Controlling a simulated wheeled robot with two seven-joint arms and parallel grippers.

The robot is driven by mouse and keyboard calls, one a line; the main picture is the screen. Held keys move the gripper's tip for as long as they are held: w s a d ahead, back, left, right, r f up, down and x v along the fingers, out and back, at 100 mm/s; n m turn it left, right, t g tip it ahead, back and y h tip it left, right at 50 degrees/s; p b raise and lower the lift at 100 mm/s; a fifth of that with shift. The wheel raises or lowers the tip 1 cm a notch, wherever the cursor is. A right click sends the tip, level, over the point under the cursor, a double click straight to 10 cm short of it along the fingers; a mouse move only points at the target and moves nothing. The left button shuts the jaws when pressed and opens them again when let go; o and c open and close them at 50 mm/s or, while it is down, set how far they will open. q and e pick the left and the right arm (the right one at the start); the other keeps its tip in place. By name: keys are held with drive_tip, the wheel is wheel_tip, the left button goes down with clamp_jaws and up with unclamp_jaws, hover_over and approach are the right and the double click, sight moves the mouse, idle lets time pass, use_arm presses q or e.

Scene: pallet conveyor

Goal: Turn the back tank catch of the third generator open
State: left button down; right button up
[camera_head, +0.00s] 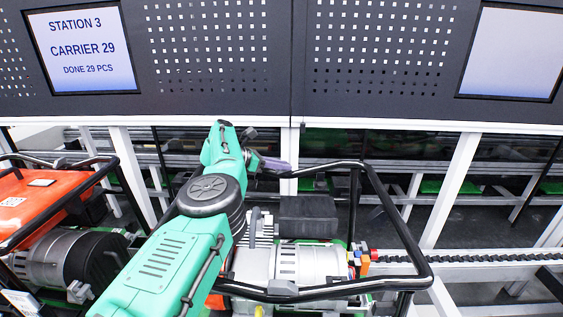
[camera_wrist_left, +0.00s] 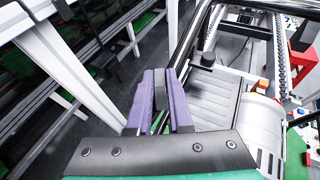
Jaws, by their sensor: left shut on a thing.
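A generator with a black tube frame (camera_head: 400,225) and a silver engine (camera_head: 300,262) stands in front of me. It also shows in the wrist view, with its grey finned part (camera_wrist_left: 215,97). My green left arm crosses over the frame's left part. My left gripper (camera_head: 274,165), with purple fingers, is at the back of the frame; it also shows in the wrist view (camera_wrist_left: 160,85). Its fingers are shut on a small dark piece (camera_wrist_left: 161,90), which seems to be the back tank catch. The catch's exact angle cannot be told. My right gripper is out of view.
An orange generator (camera_head: 50,200) stands at the left. A dark station panel (camera_head: 220,60) with screens is behind, above white posts (camera_head: 460,190). A chain conveyor (camera_head: 470,259) runs at the right. Frame bars are close to my left gripper.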

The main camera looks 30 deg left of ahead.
use_arm(q)
drive_tip(key=shift+r, duration=0.15)
drive_tip(key=c, duration=0.8)
unclamp_jaws()
drive_tip(key=shift+s+a+b, duration=0.2)
drive_tip(key=shift+b, duration=0.1)
drive_tip(key=b+v, duration=0.5)
drive_tip(key=v, duration=0.9)
